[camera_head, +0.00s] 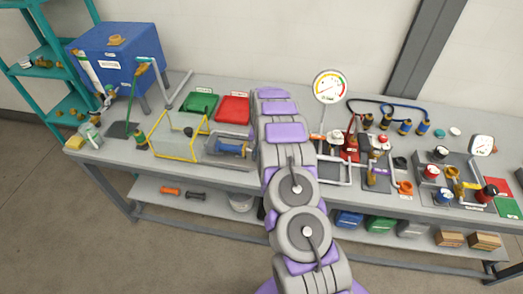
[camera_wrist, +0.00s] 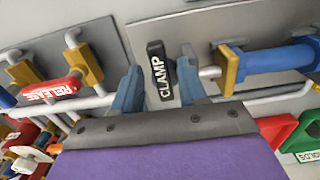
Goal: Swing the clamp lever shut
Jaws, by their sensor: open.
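The clamp lever (camera_wrist: 160,75) is a black handle with white "CLAMP" lettering, standing almost upright in the wrist view. My gripper (camera_wrist: 161,88) is open, with one blue-grey finger on each side of the lever. The lever lies between the fingers; whether either finger touches it I cannot tell. A blue cylinder (camera_wrist: 272,58) with a yellow collar (camera_wrist: 229,68) lies just right of the lever, joined to a pale rod. In the head view the blue cylinder (camera_head: 231,149) sits left of my arm. My arm hides the lever and the gripper there.
A red "RELEASE" handle (camera_wrist: 50,91) on yellow fittings is left of the gripper in the wrist view. In the head view, red (camera_head: 233,109) and green (camera_head: 199,103) trays lie behind the blue cylinder. A round gauge (camera_head: 330,86) and valves stand right of my arm.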

